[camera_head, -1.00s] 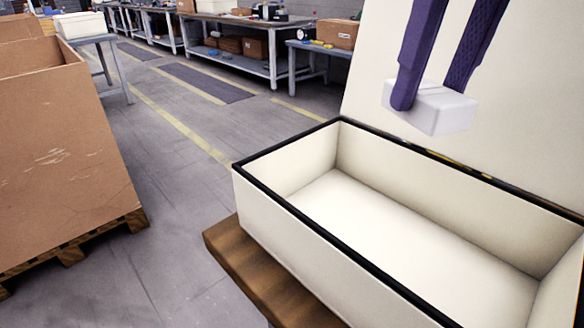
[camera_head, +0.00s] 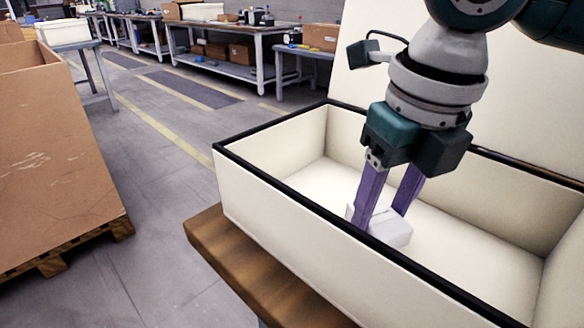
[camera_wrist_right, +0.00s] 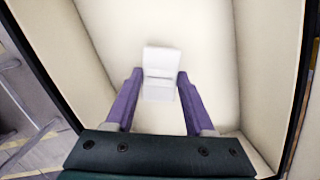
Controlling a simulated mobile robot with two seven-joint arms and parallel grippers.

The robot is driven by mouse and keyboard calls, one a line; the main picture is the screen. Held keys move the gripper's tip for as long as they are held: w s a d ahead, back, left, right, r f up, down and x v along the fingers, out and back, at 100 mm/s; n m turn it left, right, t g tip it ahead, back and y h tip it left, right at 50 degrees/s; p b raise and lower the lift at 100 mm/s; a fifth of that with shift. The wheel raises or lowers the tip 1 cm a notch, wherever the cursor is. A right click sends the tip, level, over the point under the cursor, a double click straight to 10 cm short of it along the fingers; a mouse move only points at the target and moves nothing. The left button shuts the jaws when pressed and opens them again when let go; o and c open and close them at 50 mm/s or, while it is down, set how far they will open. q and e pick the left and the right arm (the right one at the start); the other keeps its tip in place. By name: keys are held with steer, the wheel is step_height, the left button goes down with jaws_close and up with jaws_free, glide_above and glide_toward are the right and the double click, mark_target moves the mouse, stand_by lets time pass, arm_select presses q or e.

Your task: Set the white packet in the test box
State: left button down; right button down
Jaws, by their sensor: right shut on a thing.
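The white packet (camera_head: 393,236) is a small pale block, low inside the test box near its floor. I cannot tell whether it touches the floor. The test box (camera_head: 290,215) is a large open cream box with a black rim and a raised lid behind it. My right gripper (camera_head: 381,218) reaches down into the box with its purple fingers shut on the packet. In the right wrist view the packet (camera_wrist_right: 160,62) sits between the two fingertips, above the box floor (camera_wrist_right: 205,35). My left gripper is out of view.
The box stands on a brown wooden top (camera_head: 225,245). A large cardboard box (camera_head: 60,160) on a pallet is at the left, with clear floor (camera_head: 150,200) between. Workbenches (camera_head: 220,65) line the back. The box interior around the packet looks empty.

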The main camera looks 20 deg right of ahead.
mark_target(392, 228)
step_height(392, 228, down, 2)
steer(key=shift+f, duration=0.1)
steer(key=shift+c, duration=1.3)
jaws_free()
step_height(392, 228, up, 12)
steer(key=s+p, duration=0.1)
steer(key=p, duration=0.2)
steer(key=shift+s, duration=0.4)
